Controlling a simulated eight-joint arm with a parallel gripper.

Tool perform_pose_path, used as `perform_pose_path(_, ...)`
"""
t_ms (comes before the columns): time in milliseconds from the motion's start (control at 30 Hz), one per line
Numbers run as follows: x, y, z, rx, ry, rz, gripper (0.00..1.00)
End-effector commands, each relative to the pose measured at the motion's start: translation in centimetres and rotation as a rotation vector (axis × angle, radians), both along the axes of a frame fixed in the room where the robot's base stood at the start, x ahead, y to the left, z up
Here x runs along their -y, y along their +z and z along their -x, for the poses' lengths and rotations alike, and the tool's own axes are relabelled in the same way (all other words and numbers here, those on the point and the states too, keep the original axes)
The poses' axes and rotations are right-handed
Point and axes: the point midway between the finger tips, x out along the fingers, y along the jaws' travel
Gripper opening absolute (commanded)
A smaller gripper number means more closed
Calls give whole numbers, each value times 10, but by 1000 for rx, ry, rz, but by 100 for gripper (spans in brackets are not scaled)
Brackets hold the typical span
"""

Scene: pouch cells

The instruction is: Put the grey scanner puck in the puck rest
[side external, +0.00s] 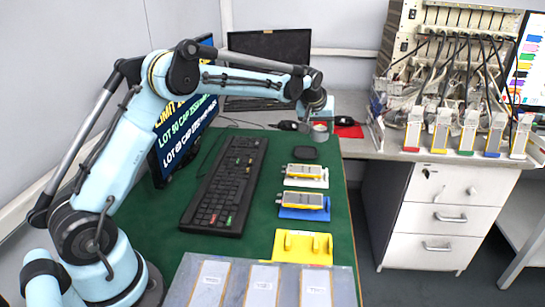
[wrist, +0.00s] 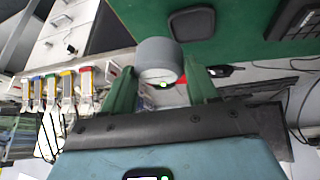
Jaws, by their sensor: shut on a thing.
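The grey scanner puck (wrist: 157,55) is a short cylinder held between the two green fingers of my gripper (wrist: 160,78) in the wrist view. In the side view, my gripper (side external: 319,118) is over the far right part of the green mat, with the puck (side external: 320,128) low between its fingers. A dark rounded square pad (side external: 305,153) lies on the mat just nearer the camera than the puck. It may be the puck rest, but I cannot tell for sure. The pad also shows in the wrist view (wrist: 191,23), apart from the puck.
A black keyboard (side external: 228,186) lies left of the pad. Yellow-grey devices sit on a white holder (side external: 306,183) and a blue holder (side external: 304,214); a yellow holder (side external: 302,248) is empty. A red item (side external: 350,131) lies right of my gripper. Monitors stand behind.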

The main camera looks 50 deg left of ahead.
Motion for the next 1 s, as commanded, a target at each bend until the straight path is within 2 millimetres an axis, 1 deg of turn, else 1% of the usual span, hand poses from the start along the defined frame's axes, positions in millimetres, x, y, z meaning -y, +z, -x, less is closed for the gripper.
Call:
perform_pose_path(33,-13,-7,-3,1,5,0,8)
perform_pose_path(100,-27,-16,-6,1,4,1,8)
perform_pose_path(200,-44,-27,-11,1,2,0,8)
perform_pose_path(333,-59,-36,-15,1,0,1,8)
perform_pose_path(467,-64,-41,-16,0,-1,0,8)
perform_pose_path(700,-64,-72,-16,1,-2,1,8)
perform_pose_path(767,-64,-77,-16,1,-2,1,8)
perform_pose_path(1000,-64,-80,-16,0,-1,0,8)
